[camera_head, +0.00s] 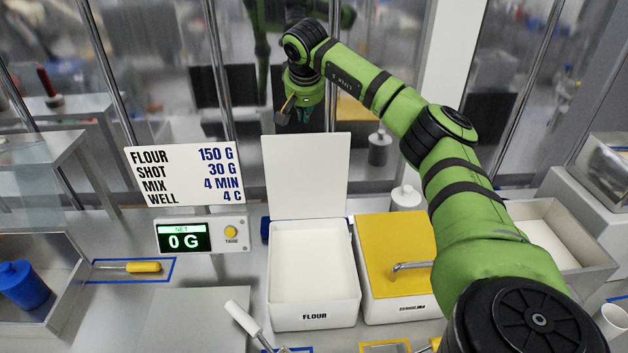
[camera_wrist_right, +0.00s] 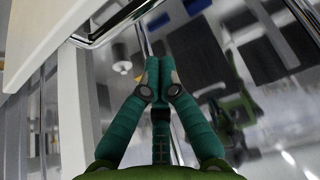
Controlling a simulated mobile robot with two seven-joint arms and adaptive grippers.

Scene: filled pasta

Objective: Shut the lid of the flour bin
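The flour bin (camera_head: 313,312) is a white box labelled FLOUR on the counter in the head view. Its inside shows pale contents. Its white lid (camera_head: 307,178) stands up at the back edge, open. My right gripper (camera_head: 290,110) is above and behind the raised lid in the picture, apart from the bin. In the right wrist view its two green fingers (camera_wrist_right: 160,68) meet at the tips with nothing between them. A pale panel (camera_wrist_right: 60,30) fills that view's upper left; I cannot tell whether it is the lid. My left gripper is out of view.
A yellow-lidded bin (camera_head: 392,235) stands right beside the flour bin, with a metal handle (camera_head: 412,266) on it. A scale display (camera_head: 201,235) reads 0 G at left, under a recipe sign (camera_head: 182,174). A white-handled tool (camera_head: 243,318) lies in front.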

